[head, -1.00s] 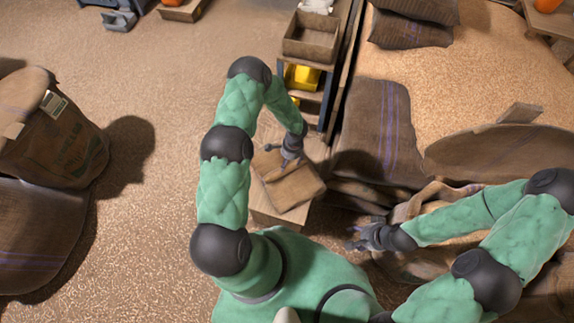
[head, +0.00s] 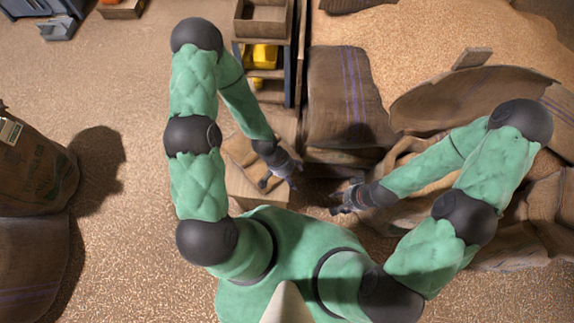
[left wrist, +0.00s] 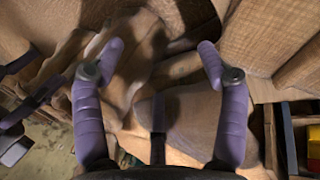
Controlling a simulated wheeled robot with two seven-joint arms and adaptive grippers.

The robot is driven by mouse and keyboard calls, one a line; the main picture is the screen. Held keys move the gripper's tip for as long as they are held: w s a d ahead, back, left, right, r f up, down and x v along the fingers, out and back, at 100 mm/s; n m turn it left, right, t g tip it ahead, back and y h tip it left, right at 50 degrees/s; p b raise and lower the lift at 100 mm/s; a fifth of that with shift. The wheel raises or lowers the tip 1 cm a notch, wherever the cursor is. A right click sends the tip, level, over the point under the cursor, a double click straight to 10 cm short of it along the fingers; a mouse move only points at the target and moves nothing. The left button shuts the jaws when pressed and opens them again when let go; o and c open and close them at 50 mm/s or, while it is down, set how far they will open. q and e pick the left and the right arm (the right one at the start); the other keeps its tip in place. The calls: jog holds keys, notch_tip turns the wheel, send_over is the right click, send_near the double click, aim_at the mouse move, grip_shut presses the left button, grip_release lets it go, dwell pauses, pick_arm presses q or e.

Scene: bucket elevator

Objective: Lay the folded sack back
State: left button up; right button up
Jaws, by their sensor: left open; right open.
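The folded sack (head: 240,152) is a brown flat bundle lying on a pale wooden box (head: 257,192) just left of my left gripper. My left forearm hides part of it. My left gripper (head: 293,175) is open and empty, past the right edge of the sack. The left wrist view shows its two purple fingers (left wrist: 158,60) spread apart, with rumpled brown sacking (left wrist: 190,115) beyond. My right gripper (head: 338,200) is open and empty, to the right of the left one, near the open sacks.
A flat sack with purple stripes (head: 345,95) lies beyond the grippers. A large open sack (head: 470,105) and a grain heap (head: 420,40) are at right. A shelf with a yellow item (head: 262,55) stands beyond the box.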

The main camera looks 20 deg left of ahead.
pick_arm(q)
jog(key=shift+s+a+r+n+t, duration=0.1)
jog(key=shift+s+r+n, duration=0.25)
jog(key=shift+s, duration=0.25)
jog(key=shift+s+d+r+n+t, duration=0.1)
jog(key=shift+s+r+n, duration=0.25)
jog(key=shift+s, duration=0.3)
jog(key=shift+s+a+r+n+t, duration=0.1)
jog(key=shift+s+r+n, duration=0.1)
jog(key=shift+s+n, duration=0.3)
jog(key=shift+s, duration=0.1)
